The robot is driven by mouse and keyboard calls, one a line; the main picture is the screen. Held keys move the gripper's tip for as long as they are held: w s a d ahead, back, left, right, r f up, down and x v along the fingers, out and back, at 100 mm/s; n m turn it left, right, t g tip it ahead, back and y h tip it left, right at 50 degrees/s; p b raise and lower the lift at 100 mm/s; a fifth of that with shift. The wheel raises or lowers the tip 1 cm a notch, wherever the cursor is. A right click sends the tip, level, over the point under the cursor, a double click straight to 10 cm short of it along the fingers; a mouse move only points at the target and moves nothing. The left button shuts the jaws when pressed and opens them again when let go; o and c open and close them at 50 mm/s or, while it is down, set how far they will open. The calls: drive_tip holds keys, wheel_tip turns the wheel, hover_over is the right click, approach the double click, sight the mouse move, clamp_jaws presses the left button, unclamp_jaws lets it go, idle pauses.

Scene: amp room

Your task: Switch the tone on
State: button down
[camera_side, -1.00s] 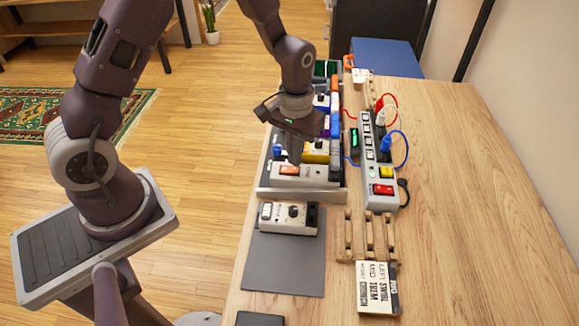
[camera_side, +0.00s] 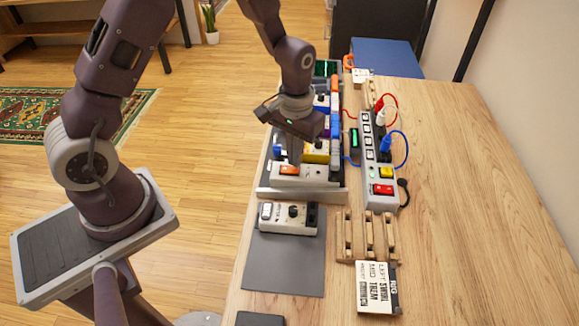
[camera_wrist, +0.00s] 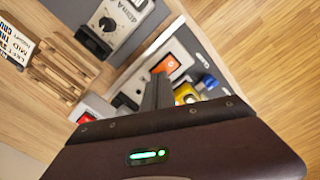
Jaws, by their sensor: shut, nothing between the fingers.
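A white unit (camera_side: 315,175) with an orange rocker switch (camera_side: 289,170) sits at the near end of a grey tray (camera_side: 300,194). I cannot read its label or tell which way the rocker is set. The orange rocker also shows in the wrist view (camera_wrist: 166,66). My gripper (camera_side: 294,161) is shut and empty, pointing down just behind the orange rocker. In the wrist view its shut fingers (camera_wrist: 157,92) appear beside and below the rocker; I cannot tell whether they touch it.
Coloured units stand in the tray behind the white one. A power strip (camera_side: 377,165) with red and blue cables lies to the right. A pale pedal (camera_side: 289,217) on a dark mat (camera_side: 283,265), a wooden rack (camera_side: 367,235) and a printed card (camera_side: 376,287) lie nearer. The right tabletop is clear.

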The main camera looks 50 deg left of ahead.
drive_tip(key=shift+f, duration=0.8)
drive_tip(key=shift+r, duration=3.5)
drive_tip(key=s+r+m+t, duration=0.15)
drive_tip(key=s+r, duration=0.45)
drive_tip(key=r, duration=0.7)
drive_tip(key=s+r+t, duration=0.2)
drive_tip(key=s+r, duration=0.1)
drive_tip(key=s, duration=0.4)
drive_tip(key=s+r+m+t, duration=0.1)
drive_tip(key=s+r+t, duration=0.1)
drive_tip(key=s, duration=0.6)
drive_tip(key=shift+d+r, duration=0.4)
drive_tip(key=shift+d, duration=0.05)
drive_tip(key=shift+s+m, duration=0.1)
drive_tip(key=shift+m, duration=0.15)
